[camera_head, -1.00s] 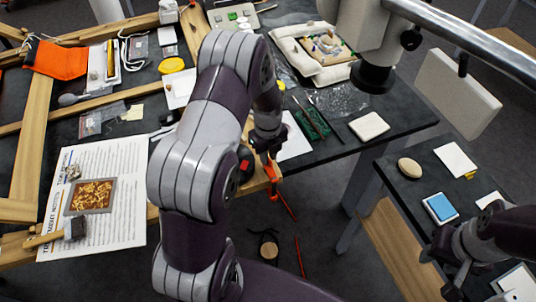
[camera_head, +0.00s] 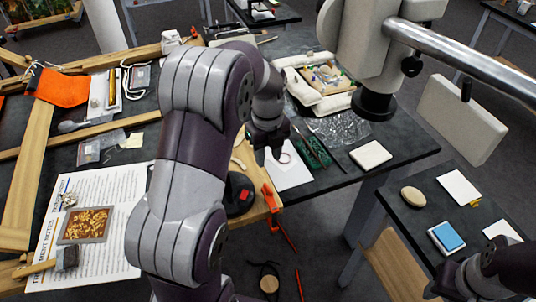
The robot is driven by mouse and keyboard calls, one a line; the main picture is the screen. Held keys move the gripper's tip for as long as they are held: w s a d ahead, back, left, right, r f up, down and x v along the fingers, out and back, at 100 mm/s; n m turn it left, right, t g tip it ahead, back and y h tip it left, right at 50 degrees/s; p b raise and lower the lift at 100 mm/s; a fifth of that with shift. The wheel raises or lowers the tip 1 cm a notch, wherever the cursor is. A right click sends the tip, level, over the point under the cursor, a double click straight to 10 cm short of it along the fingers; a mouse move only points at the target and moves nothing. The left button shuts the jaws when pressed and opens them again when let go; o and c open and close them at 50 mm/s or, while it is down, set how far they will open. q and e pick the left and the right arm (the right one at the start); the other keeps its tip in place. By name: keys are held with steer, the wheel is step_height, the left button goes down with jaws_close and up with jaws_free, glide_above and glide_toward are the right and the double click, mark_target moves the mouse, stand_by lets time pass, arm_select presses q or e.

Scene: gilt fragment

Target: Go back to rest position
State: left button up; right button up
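My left arm rises through the middle of the head view, and its gripper (camera_head: 268,156) points down over the white sheet (camera_head: 288,172) near the table's front edge. Its fingers look apart, with nothing seen between them. My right gripper (camera_head: 437,288) is at the bottom right, low and partly cut off by the picture edge; its finger gap is not clear. The gilt fragment (camera_head: 87,224), a gold flaked piece in a grey frame, lies on the printed treatment notes (camera_head: 112,262) at the left, apart from both grippers.
A wooden-handled brush (camera_head: 66,258) lies by the fragment. An orange clamp (camera_head: 270,207) grips the table edge near my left gripper. A padded tray (camera_head: 318,88) stands behind. The right side table holds a blue pad (camera_head: 447,237) and an oval block (camera_head: 413,197). A microscope-like instrument (camera_head: 374,60) hangs above.

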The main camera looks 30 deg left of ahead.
arm_select(q)
steer(key=shift+r, duration=0.1)
stand_by(0.4)
steer(key=s+d+f+n, duration=0.1)
steer(key=s+d+n, duration=0.3)
steer(key=s+n, duration=0.3)
steer(key=s+d+f+n+t, duration=0.1)
steer(key=s+d+n, duration=0.4)
steer(key=n, duration=1.2)
steer(key=shift+s, duration=1.25)
steer(key=shift+w+a, duration=0.1)
